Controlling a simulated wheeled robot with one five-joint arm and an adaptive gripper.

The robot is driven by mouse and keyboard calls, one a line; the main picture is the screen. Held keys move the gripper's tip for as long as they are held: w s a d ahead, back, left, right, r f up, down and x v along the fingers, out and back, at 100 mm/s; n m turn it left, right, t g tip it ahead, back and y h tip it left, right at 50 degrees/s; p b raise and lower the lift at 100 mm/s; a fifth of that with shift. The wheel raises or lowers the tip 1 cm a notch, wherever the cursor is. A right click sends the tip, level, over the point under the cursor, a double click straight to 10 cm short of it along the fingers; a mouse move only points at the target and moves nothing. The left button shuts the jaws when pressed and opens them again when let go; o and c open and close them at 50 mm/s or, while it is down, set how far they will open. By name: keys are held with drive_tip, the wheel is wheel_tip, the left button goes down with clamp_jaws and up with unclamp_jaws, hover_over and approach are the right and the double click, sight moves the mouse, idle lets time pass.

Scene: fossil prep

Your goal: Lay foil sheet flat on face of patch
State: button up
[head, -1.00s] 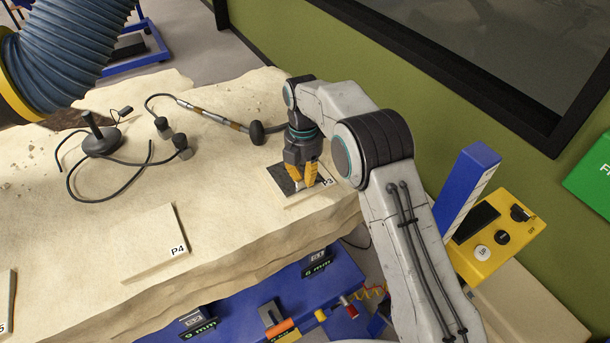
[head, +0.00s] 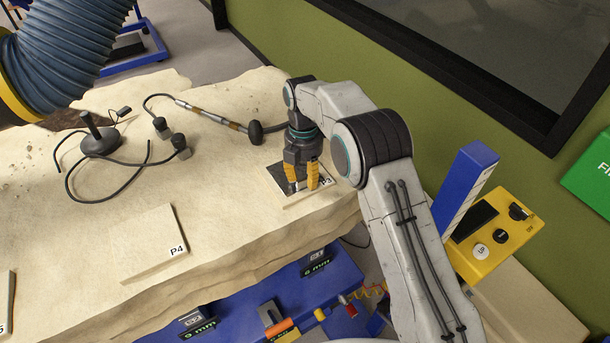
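The patch marked P3 (head: 301,199) lies on the pale rock block near its right end, its cream front edge showing. A dark, flat square (head: 274,174) covers most of its face; it may be the foil sheet, but I cannot be sure. My gripper (head: 303,187) points down over this square, its two yellow fingers spread apart with the tips at or just above the surface. A small bright silvery spot shows between the fingertips; I cannot tell whether it is foil or bare gripper metal. The fingers hide the right part of the face.
Patch P4 (head: 157,250) lies bare to the front left. A black-based stand (head: 101,141) with cables and a pen-like tool (head: 209,113) lie behind on the rock (head: 228,220). A blue hose (head: 62,50) hangs at upper left. A yellow control box (head: 494,240) stands at right.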

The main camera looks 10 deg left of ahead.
wheel_tip(320, 180, up, 12)
drive_tip(key=shift+w+a, duration=0.2)
drive_tip(key=shift+w, duration=0.15)
idle(0.5)
idle(0.4)
